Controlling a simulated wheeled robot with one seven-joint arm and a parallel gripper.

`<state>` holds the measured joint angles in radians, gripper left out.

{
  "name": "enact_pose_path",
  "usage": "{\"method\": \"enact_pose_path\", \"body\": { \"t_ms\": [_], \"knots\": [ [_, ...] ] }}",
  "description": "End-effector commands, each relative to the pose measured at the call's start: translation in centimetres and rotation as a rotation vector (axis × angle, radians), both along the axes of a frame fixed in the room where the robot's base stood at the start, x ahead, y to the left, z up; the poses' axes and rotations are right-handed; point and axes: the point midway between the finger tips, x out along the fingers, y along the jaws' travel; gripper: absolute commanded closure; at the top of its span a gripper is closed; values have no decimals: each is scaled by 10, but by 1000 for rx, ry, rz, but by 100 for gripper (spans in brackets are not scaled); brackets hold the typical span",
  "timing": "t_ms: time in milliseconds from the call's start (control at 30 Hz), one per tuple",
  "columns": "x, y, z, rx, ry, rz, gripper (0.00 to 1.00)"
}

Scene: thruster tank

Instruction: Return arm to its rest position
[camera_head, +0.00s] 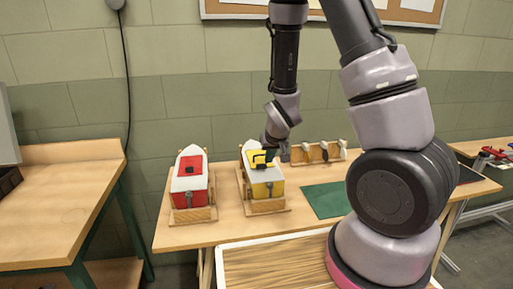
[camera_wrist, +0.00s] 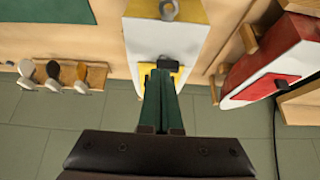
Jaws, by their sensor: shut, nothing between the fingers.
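My gripper (camera_head: 265,156) points down over the yellow and white model boat (camera_head: 268,188). In the wrist view its two green fingers (camera_wrist: 160,88) are together, with nothing held between them. The fingertips overlap the boat's yellow hatch (camera_wrist: 181,73), close to a small black block (camera_wrist: 167,63) on it. I cannot tell whether they touch. The boat sits upright in a wooden cradle (camera_head: 262,207). My arm reaches forward and down from the right side of the head view, hiding part of the table.
A red and white boat (camera_head: 190,182) stands in its own cradle to the left. A wooden rack (camera_head: 318,153) with several propeller-like parts stands behind, right of the yellow boat. A green mat (camera_head: 325,200) lies on the table to the right. Another wooden bench (camera_head: 50,200) is at far left.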

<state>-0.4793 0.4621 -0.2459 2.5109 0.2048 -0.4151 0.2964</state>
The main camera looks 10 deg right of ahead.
Motion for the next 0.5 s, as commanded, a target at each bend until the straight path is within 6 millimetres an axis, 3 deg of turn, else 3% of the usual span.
{"method": "enact_pose_path", "body": {
  "t_ms": [167,367,500],
  "knots": [
    [1,-6,43,58,-6,-51,100],
    [-15,-21,124,159,0,-131,100],
    [-38,-31,179,220,1,-169,100]
  ]
}}
